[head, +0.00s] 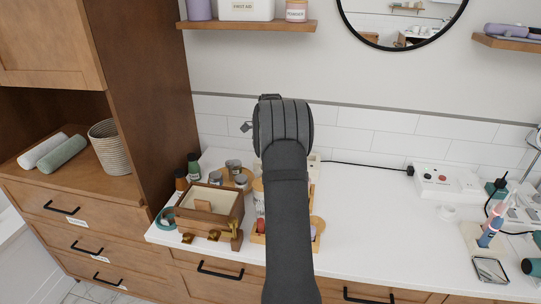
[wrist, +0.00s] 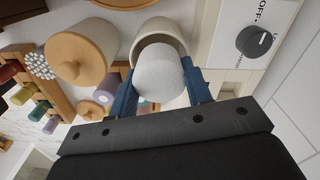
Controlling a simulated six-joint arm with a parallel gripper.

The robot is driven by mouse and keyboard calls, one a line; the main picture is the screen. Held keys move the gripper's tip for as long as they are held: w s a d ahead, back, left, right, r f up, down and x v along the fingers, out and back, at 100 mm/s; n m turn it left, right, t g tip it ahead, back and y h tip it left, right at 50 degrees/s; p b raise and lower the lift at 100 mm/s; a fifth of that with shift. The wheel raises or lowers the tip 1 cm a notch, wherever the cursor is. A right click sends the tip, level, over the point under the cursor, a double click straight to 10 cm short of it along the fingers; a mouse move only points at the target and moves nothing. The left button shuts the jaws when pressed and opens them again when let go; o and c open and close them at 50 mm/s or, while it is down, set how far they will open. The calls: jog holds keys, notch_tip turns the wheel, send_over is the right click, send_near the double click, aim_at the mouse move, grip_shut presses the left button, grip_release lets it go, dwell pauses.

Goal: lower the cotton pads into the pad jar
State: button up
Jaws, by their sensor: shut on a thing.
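The cotton pads (wrist: 159,74) are a white round stack between the two blue fingers of my gripper (wrist: 161,92) in the wrist view. My gripper is shut on them. The pad jar (wrist: 161,27) is a round, cream-rimmed open vessel directly beyond the pads in that view. The pads overlap part of its mouth. I cannot tell whether they are above the rim or partly inside. In the head view my arm hides the pads, the jar and my fingertips.
A jar with a wooden lid (wrist: 75,58) stands beside the pad jar. A white unit with a dark knob (wrist: 254,41) is close on the other side. A wooden box (head: 209,207) is left of my arm. The white counter (head: 372,215) is mostly clear to the right.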

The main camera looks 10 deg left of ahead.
jog(key=shift+s+f, duration=0.15)
jog(key=shift+f, duration=1.25)
jog(key=o, duration=1.1)
jog(key=shift+c, duration=0.2)
notch_tip(320, 180, up, 19)
jog(key=shift+f, duration=0.15)
